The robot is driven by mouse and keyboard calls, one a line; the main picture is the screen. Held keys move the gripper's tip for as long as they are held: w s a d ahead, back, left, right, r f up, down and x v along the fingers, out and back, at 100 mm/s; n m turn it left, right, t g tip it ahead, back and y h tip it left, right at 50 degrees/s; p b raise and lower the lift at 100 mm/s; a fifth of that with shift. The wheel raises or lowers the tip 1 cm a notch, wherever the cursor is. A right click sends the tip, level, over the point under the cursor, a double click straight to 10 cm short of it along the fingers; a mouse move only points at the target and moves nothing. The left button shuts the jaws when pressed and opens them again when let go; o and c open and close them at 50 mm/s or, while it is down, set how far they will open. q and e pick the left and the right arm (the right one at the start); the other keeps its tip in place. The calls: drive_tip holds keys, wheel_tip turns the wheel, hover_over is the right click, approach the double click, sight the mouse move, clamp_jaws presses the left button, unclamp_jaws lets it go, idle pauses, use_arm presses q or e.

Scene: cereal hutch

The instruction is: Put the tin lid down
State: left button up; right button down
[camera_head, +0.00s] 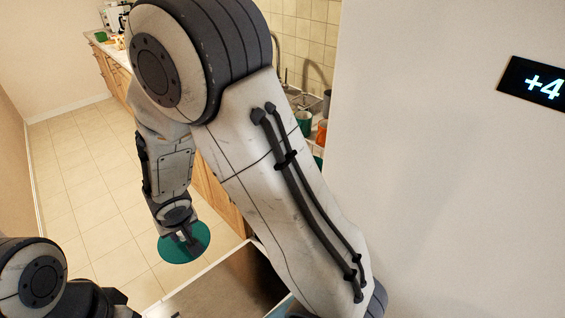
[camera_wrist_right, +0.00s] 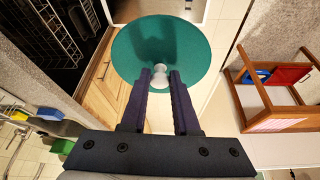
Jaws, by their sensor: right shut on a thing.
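The tin lid is a round green disc with a pale knob. In the head view the lid (camera_head: 169,252) hangs flat over the tiled floor, beyond the steel panel's left edge. My right gripper (camera_head: 184,240) reaches down to it from above, shut on the knob. In the right wrist view the lid (camera_wrist_right: 160,40) lies ahead of my right gripper (camera_wrist_right: 160,83), with the knob between its two dark fingertips. Only part of my left arm shows at the lower left of the head view; its gripper is out of frame.
A white-edged steel panel (camera_head: 225,290) lies at the bottom. A counter with cups (camera_head: 303,122) is partly hidden behind my arm. The right wrist view shows dark wire racks (camera_wrist_right: 50,30) and a wooden frame (camera_wrist_right: 290,107) with red and blue items. Floor on the left is clear.

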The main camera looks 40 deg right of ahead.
drive_tip(key=w+d+r+m+h+b, duration=0.15)
drive_tip(key=w+d+m, duration=0.25)
drive_tip(key=w+d, duration=1.15)
drive_tip(key=w+d+m+g+b, duration=0.1)
drive_tip(key=w+d+m+b, duration=0.1)
drive_tip(key=d, duration=2.6)
drive_tip(key=shift+h, duration=0.35)
drive_tip(key=f+p, duration=0.3)
drive_tip(key=f, duration=0.5)
drive_tip(key=shift+d, duration=0.2)
drive_tip(key=shift+f, duration=0.35)
drive_tip(key=shift+f, duration=0.1)
